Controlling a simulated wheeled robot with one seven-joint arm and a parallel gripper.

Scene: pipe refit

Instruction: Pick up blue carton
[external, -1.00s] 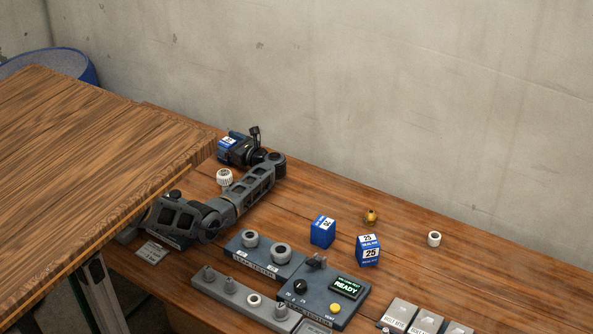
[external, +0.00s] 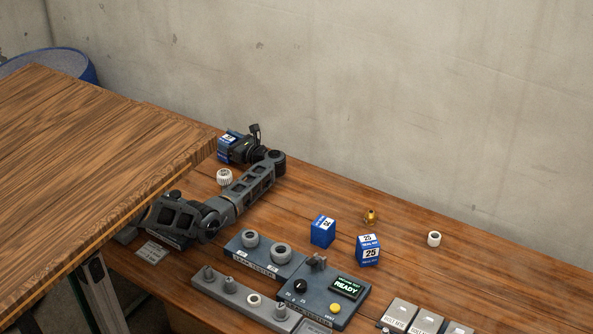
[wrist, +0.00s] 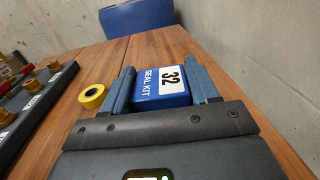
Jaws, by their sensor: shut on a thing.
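A blue carton (wrist: 160,98) with a white label reading 32 and SEAL KIT sits between the two fingers of my gripper (wrist: 165,92) in the wrist view. The fingers are shut on its sides. In the external view the same carton (external: 226,148) shows at the far end of the bench, partly hidden by my gripper (external: 236,148). I cannot tell whether it touches the bench top. Two other blue cartons stand on the bench: one (external: 322,231) near the middle and one marked 25 (external: 368,251) to its right.
A white ribbed fitting (external: 224,178) lies beside my arm. A brass fitting (external: 370,216) and a white ring (external: 434,239) lie at the back. A console with a READY display (external: 345,288) stands in front. A yellow ring (wrist: 92,96) lies left of my gripper. A concrete wall (external: 400,100) rises behind.

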